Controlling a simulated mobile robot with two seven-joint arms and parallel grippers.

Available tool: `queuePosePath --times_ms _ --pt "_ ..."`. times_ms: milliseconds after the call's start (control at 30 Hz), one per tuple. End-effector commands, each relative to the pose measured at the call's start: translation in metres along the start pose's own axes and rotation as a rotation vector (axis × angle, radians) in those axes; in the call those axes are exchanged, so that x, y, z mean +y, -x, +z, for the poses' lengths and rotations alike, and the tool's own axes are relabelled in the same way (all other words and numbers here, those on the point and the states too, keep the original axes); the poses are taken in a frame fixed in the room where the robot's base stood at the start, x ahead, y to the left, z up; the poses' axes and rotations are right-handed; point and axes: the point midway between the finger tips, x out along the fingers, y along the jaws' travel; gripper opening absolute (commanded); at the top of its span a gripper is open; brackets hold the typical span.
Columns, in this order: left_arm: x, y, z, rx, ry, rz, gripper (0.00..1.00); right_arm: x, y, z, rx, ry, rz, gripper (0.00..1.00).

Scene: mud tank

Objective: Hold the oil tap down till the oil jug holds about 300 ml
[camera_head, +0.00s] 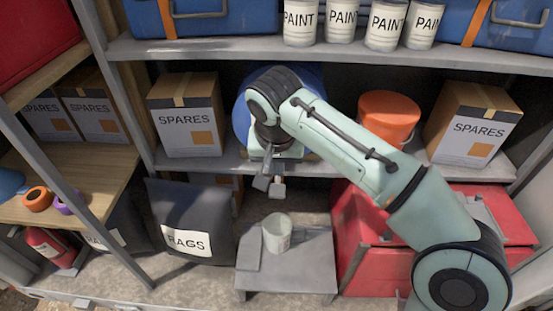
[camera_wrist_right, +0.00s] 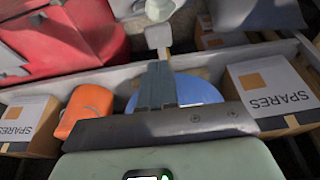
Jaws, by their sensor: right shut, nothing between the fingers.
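The oil jug (camera_head: 277,237), a pale open-topped vessel, stands upright on a low grey stand (camera_head: 288,270). Its fill level cannot be read. A blue drum (camera_head: 240,118) lies on the shelf above, mostly hidden by my right arm; it also shows in the right wrist view (camera_wrist_right: 200,90). A pale grey block (camera_head: 277,188), seemingly the tap's handle, sits by my fingertips; it shows in the right wrist view (camera_wrist_right: 158,37) just past them. My right gripper (camera_head: 264,180) is shut and empty, pointing down above the jug. Contact with the handle cannot be told. My left gripper is not visible.
An orange bucket (camera_head: 388,117) and SPARES boxes (camera_head: 187,117) (camera_head: 472,125) flank the drum on the shelf. A RAGS bag (camera_head: 190,222) stands left of the stand, a red chest (camera_head: 375,255) right of it. Paint tins (camera_head: 341,20) line the upper shelf.

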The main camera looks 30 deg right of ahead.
Motion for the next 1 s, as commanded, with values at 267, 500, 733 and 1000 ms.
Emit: queuePosePath --times_ms 267,500,733,1000 --pt "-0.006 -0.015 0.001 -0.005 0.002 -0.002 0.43 0.0 -0.051 0.007 -0.002 0.002 0.0 0.0" --pt "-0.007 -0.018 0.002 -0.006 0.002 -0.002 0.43 0.0 -0.065 0.011 -0.001 0.0 -0.001 0.0" --pt "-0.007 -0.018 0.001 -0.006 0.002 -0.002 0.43 0.0 -0.065 0.011 0.0 0.0 -0.001 0.0" --pt "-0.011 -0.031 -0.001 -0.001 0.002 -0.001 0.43 0.0 -0.072 0.017 0.042 0.004 -0.002 0.0"
